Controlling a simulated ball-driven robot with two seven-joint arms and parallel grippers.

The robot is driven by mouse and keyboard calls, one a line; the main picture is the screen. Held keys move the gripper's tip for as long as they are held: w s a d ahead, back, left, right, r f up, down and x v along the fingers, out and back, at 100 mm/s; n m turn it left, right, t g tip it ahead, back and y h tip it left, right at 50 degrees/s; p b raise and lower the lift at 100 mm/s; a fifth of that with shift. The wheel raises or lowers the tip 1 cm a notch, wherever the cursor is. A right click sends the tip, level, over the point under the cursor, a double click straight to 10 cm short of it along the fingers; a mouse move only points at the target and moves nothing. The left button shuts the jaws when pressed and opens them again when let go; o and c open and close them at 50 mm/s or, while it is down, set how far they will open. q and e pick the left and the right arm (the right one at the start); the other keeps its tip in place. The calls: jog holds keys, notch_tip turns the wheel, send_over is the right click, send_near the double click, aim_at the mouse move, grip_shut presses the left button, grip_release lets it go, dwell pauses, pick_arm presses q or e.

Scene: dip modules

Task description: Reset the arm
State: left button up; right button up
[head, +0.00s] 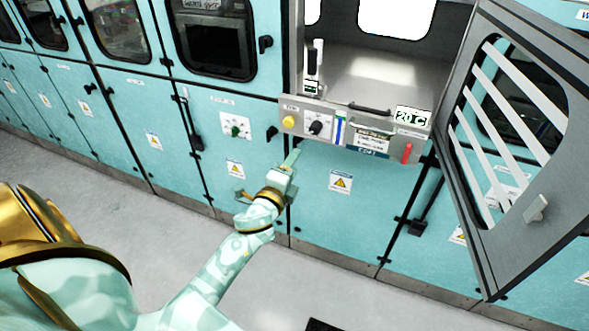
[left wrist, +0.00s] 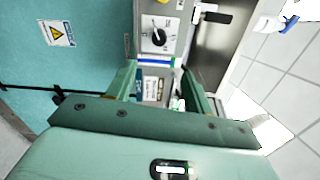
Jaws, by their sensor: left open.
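My left gripper (head: 288,162) is at the end of my outstretched left arm, in front of the teal cabinets and just below the control panel (head: 352,131) of the open compartment. In the left wrist view its two fingers (left wrist: 158,82) are apart with nothing held between them. Beyond the fingers the panel shows with its black dial (left wrist: 158,37). I cannot tell the exact gap between the fingers and the panel. My right gripper is not in view.
The compartment door (head: 490,225) is swung open at the right. The panel has a yellow button (head: 289,121), a red handle (head: 407,153) and a black handle (head: 369,108). Black latches stick out from the cabinets.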

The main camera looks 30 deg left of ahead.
pick_arm(q)
jog(key=s+d+f+n+g+h+b, duration=0.1)
jog(key=s+d+f+n+g, duration=0.3)
jog(key=f, duration=0.8)
jog(key=s+a+f+n+g+h+b, duration=0.1)
jog(key=s+f+n+g+b, duration=0.15)
jog(key=s+f, duration=0.65)
jog(key=s+d+f+n+g+h+b, duration=0.15)
jog(key=f+n, duration=0.25)
jog(key=f, duration=1.2)
jog(key=s+d+f+n+g+b, duration=0.1)
jog(key=s+f+g+b, duration=0.1)
jog(key=s+f, duration=0.5)
jog(key=s+d+f+n+g+b, duration=0.1)
jog(key=s+f+g+b, duration=0.2)
jog(key=s+f, duration=0.4)
jog(key=s+d+f+n+g+b, duration=0.1)
jog(key=s+f, duration=0.6)
jog(key=s, duration=1.1)
jog(key=g+b, duration=0.1)
jog(key=g, duration=0.1)
jog(key=shift+s+d+f+g, duration=0.25)
jog(key=shift+s+d+g, duration=0.15)
